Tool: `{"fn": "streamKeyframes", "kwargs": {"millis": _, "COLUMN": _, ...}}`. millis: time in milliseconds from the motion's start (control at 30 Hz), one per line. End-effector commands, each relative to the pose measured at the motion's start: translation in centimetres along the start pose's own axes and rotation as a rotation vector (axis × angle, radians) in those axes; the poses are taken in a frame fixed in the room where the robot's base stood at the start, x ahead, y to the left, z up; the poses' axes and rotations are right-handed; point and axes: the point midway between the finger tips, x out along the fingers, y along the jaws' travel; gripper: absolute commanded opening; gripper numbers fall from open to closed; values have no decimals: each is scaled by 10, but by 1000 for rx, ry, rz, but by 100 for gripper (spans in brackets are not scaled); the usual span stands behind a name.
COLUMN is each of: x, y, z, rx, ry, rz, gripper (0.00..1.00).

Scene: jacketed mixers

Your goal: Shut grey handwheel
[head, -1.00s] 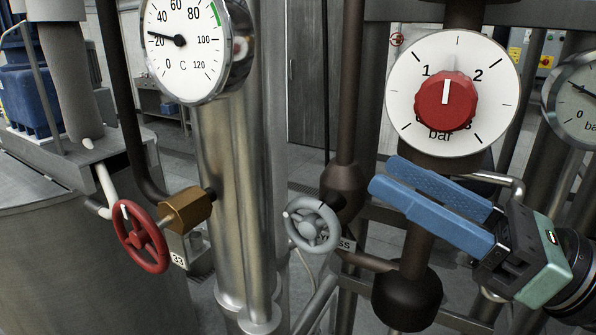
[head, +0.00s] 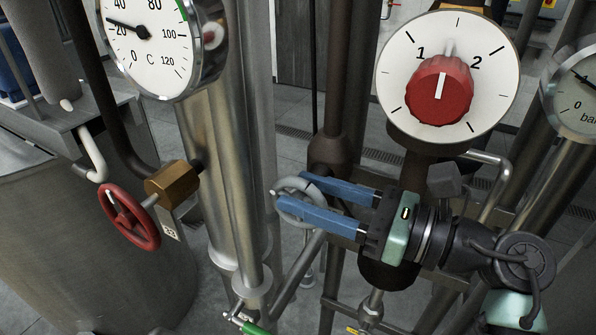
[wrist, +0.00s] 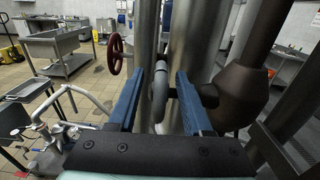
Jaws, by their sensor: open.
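The grey handwheel (head: 285,184) is at the middle of the head view, partly hidden by my gripper's fingers. In the wrist view the grey handwheel (wrist: 159,95) shows edge-on between the two blue fingers. My gripper (head: 290,191) comes from the right and is open, its fingers around the wheel's rim on both sides. In the wrist view my gripper (wrist: 160,74) has a gap between each finger and the rim. The wheel's stem joins a dark brown valve body (wrist: 240,88) to its right.
A red handwheel (head: 129,217) on a brass valve stands to the left, also seen in the wrist view (wrist: 115,50). A steel column (head: 222,150) stands just left of the grey wheel. A white dial with a red knob (head: 438,92) is above my arm. Dark pipes run close behind.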

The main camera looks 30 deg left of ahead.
Motion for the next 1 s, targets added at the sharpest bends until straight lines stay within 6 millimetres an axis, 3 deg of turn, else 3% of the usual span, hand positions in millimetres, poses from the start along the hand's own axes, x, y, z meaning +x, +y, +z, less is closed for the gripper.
{"fn": "streamKeyframes", "kwargs": {"millis": 200, "x": 16, "y": 0, "z": 1, "rx": 0, "ry": -1, "rz": 0, "gripper": 50}}
{"fn": "streamKeyframes", "kwargs": {"millis": 467, "x": 18, "y": 0, "z": 0, "rx": 0, "ry": 0, "rz": 0, "gripper": 50}}
{"fn": "streamKeyframes", "kwargs": {"millis": 767, "x": 17, "y": 0, "z": 0, "rx": 0, "ry": 0, "rz": 0, "gripper": 0}}
{"fn": "streamKeyframes", "kwargs": {"millis": 1000, "x": 17, "y": 0, "z": 0, "rx": 0, "ry": 0, "rz": 0, "gripper": 0}}
